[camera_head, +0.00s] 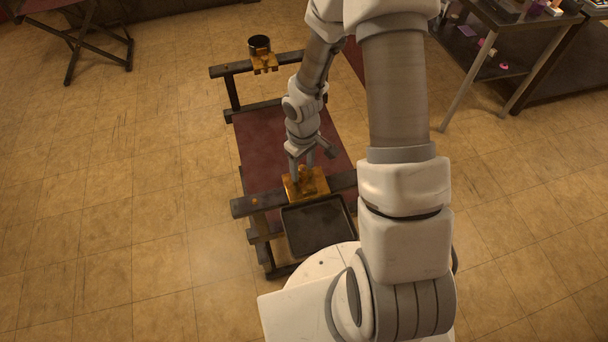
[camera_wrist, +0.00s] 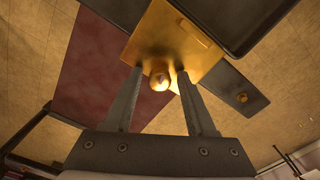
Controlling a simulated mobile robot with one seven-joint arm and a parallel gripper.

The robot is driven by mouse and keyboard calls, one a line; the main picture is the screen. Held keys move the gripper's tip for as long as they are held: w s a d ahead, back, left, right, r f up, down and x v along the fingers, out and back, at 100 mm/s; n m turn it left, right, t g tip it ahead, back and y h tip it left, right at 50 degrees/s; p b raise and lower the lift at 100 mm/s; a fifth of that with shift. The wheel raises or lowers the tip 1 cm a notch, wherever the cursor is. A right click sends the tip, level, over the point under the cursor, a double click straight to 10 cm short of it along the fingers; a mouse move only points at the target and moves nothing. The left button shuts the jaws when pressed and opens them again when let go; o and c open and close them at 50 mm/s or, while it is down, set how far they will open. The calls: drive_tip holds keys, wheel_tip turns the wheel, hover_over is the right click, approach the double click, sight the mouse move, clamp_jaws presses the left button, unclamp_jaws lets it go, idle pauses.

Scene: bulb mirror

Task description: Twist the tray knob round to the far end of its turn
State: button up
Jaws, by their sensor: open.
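A round golden tray knob (camera_wrist: 159,74) stands out from a brass plate (camera_wrist: 172,40) in the wrist view. The same brass fitting (camera_head: 318,186) shows in the head view on the frame's near crossbar, behind a dark shallow tray (camera_head: 315,228). The tray's dark panel (camera_wrist: 240,18) also fills the upper right of the wrist view. My gripper (camera_head: 304,178) points down at the fitting. In the wrist view my gripper (camera_wrist: 160,84) is open, with one finger on each side of the knob. Small gaps seem to show; I cannot tell whether either finger touches it.
The dark frame's near crossbar (camera_head: 245,206) runs under the fitting. A dark red panel (camera_head: 262,150) lies behind it. A black cup (camera_head: 259,44) sits in another brass holder on the far crossbar. Dark tables stand at the upper right.

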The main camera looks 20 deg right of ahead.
idle(0.3)
drive_tip(key=shift+f+m+b, duration=0.1)
drive_tip(key=shift+m+b, duration=0.9)
drive_tip(key=shift+m, duration=1.7)
clamp_jaws()
